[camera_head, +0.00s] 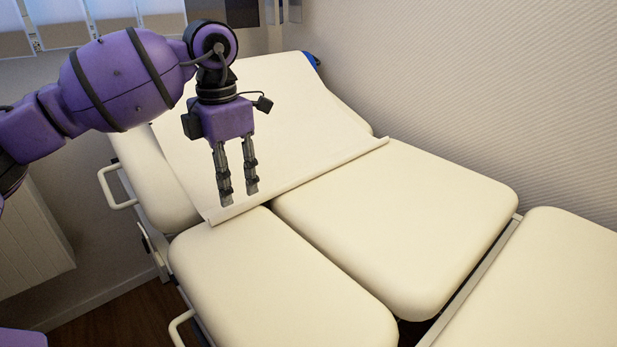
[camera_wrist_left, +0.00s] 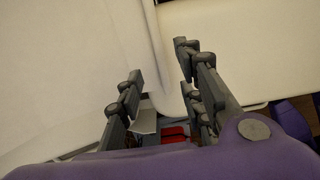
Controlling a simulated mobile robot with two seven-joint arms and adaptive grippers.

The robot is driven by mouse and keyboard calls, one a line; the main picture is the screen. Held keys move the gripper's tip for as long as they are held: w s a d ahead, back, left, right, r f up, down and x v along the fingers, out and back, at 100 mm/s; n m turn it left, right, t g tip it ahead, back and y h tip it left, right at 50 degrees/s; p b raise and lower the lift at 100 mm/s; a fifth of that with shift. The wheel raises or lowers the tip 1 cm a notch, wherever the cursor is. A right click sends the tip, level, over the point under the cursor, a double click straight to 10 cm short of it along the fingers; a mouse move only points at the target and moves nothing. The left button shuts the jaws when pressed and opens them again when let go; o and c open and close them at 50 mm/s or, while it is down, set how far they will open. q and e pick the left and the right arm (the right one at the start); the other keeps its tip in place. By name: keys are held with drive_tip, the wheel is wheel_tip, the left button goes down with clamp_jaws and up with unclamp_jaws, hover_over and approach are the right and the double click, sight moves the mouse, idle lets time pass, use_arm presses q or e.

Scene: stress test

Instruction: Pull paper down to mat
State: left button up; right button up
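A cream paper sheet (camera_head: 285,120) lies over the raised backrest of a padded couch. Its lower edge runs slantwise as a thin curled lip above the flat cushions. The flat cream cushions (camera_head: 400,225) below it are bare; I cannot tell which is called the mat. My left gripper (camera_head: 239,200) points down in front of the paper, near its lower edge toward the left corner. In the left wrist view its two fingers (camera_wrist_left: 160,65) stand apart with nothing seen gripped. A small pale flap (camera_wrist_left: 145,120) shows between them, perhaps the paper's corner. My right gripper is not in view.
A white side handle (camera_head: 115,188) sticks out left of the backrest. A textured wall (camera_head: 500,90) runs along the couch's right. Gaps separate the cushions, and another cushion (camera_head: 560,285) lies at front right. The cushion tops are clear.

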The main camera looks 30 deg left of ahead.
sight(236, 206)
use_arm(q)
wheel_tip(236, 206, down, 5)
drive_tip(key=shift+f+b, duration=0.1)
drive_tip(key=shift+b, duration=0.55)
drive_tip(key=shift+c, duration=0.2)
clamp_jaws()
